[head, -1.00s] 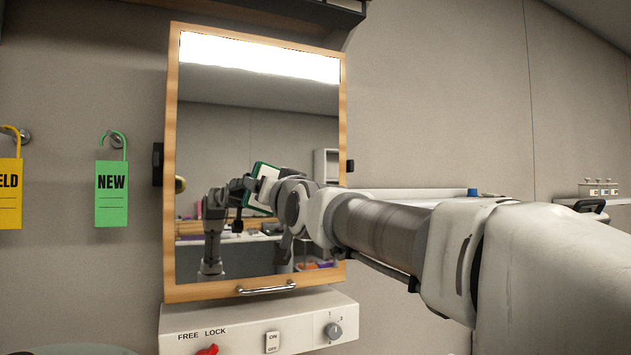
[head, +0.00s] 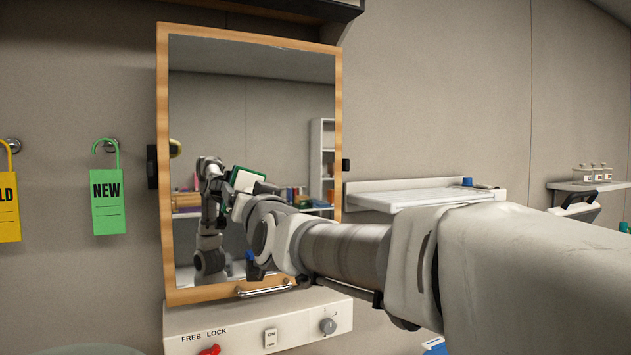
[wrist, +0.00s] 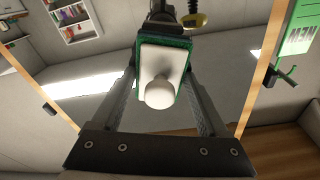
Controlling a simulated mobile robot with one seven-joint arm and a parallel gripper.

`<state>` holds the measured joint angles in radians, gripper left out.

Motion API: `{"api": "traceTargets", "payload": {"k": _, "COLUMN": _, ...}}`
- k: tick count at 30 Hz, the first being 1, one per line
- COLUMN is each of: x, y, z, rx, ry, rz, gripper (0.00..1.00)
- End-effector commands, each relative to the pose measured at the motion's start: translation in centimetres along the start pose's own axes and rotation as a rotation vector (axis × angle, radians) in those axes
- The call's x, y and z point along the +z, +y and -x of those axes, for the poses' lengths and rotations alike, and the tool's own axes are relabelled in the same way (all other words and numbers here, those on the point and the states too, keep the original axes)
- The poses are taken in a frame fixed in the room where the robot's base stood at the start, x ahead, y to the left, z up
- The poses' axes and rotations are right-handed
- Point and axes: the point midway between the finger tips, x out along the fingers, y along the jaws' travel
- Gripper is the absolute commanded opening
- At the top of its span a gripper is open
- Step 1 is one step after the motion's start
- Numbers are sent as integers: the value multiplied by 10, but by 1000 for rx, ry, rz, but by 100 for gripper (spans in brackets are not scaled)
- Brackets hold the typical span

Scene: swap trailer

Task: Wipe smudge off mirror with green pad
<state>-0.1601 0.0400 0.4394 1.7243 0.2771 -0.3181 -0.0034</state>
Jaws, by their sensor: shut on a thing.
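The mirror (head: 290,110) hangs on the wall in a wooden frame, left of centre in the head view. I cannot make out a clear smudge on it. The green pad (head: 247,179) shows in front of the glass, past the end of my arm. In the wrist view, the pad has a white back with a round white knob (wrist: 160,94) and a green rim. My gripper (wrist: 163,80) is shut on the pad, one finger on each side. The pad's wiping face is turned away, and I cannot tell whether it touches the glass.
A white control box (head: 240,335) with a knob and switches sits just below the mirror. A green NEW tag (head: 106,203) and a yellow tag (head: 8,207) hang at left. A white shelf (head: 425,195) juts out at right. A metal handle (head: 264,291) is on the frame's lower edge.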

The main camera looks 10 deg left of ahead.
Motion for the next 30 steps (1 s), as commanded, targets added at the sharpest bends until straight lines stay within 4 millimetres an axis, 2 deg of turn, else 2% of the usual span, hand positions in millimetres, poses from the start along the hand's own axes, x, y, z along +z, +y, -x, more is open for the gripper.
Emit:
{"api": "traceTargets", "payload": {"k": 3, "x": 2, "y": -8, "z": 0, "rx": -4, "ry": -4, "rz": 0, "gripper": 33}}
{"api": "traceTargets", "payload": {"k": 14, "x": 5, "y": -7, "z": 3, "rx": -4, "ry": -4, "rz": 2, "gripper": 33}}
{"api": "traceTargets", "payload": {"k": 30, "x": -2, "y": -4, "z": 54, "rx": -1, "ry": 1, "rz": 2, "gripper": 32}}
